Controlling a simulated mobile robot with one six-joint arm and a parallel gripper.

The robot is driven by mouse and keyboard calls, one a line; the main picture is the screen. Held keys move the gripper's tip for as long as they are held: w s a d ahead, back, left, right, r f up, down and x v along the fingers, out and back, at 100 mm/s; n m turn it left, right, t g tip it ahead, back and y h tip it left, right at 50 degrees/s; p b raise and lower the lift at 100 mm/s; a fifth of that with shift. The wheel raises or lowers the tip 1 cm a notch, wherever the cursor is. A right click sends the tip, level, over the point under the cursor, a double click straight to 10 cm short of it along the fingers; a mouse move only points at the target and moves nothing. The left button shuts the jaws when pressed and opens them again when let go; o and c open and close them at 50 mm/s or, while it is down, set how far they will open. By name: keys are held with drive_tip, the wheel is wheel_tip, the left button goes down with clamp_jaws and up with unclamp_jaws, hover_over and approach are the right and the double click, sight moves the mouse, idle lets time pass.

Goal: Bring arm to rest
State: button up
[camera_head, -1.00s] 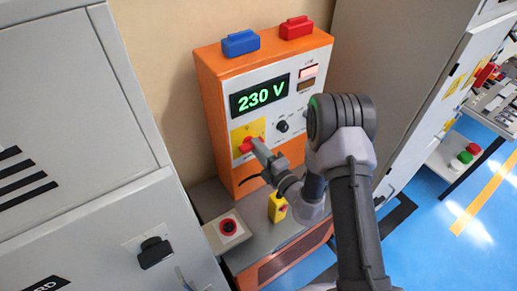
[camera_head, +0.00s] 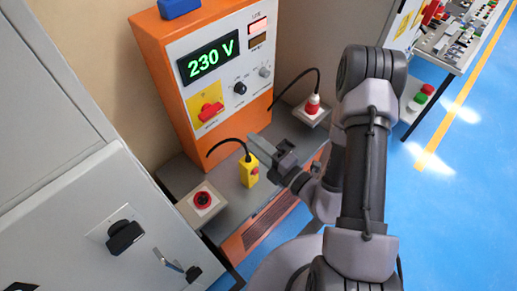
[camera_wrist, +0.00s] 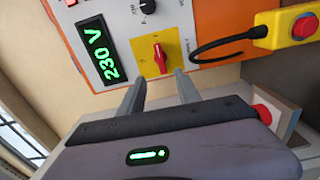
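My arm (camera_head: 365,165) reaches from the lower right of the head view, bent, with its dark elbow high. My gripper (camera_head: 256,143) is beside the orange machine (camera_head: 170,95), clear of its front panel. In the wrist view both fingers (camera_wrist: 158,80) stand apart with nothing between them. They point toward the red rotary switch (camera_wrist: 158,58) on its yellow plate. The switch (camera_head: 210,110) also shows in the head view, apart from the fingers. The display (camera_head: 208,60) reads 230 V in green.
Grey cabinets (camera_head: 95,215) stand left. Blue floor (camera_head: 460,200) is open at right.

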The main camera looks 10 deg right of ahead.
drive_tip(key=shift+s+d, duration=0.3)
drive_tip(key=shift+s, duration=0.25)
drive_tip(key=s+a+r+n+g+y+b, duration=0.3)
drive_tip(key=a+r+n+g+y+b, duration=0.15)
drive_tip(key=a+n+y, duration=0.35)
drive_tip(key=s+a+n+g+h+b, duration=0.2)
drive_tip(key=s+a+n+g+b, duration=0.25)
drive_tip(key=s+n+g, duration=0.9)
drive_tip(key=s+d+f+n+t+h+b, duration=0.35)
drive_tip(key=d+f+n+h+b, duration=0.55)
drive_tip(key=n, duration=0.8)
drive_tip(key=w+d+r+n+t+h+b, duration=0.2)
drive_tip(key=w+d+r+n+t+h, duration=0.2)
drive_tip(key=d+t+h, duration=0.1)
drive_tip(key=shift+r+n, duration=0.35)
drive_tip(key=shift+r, duration=0.05)
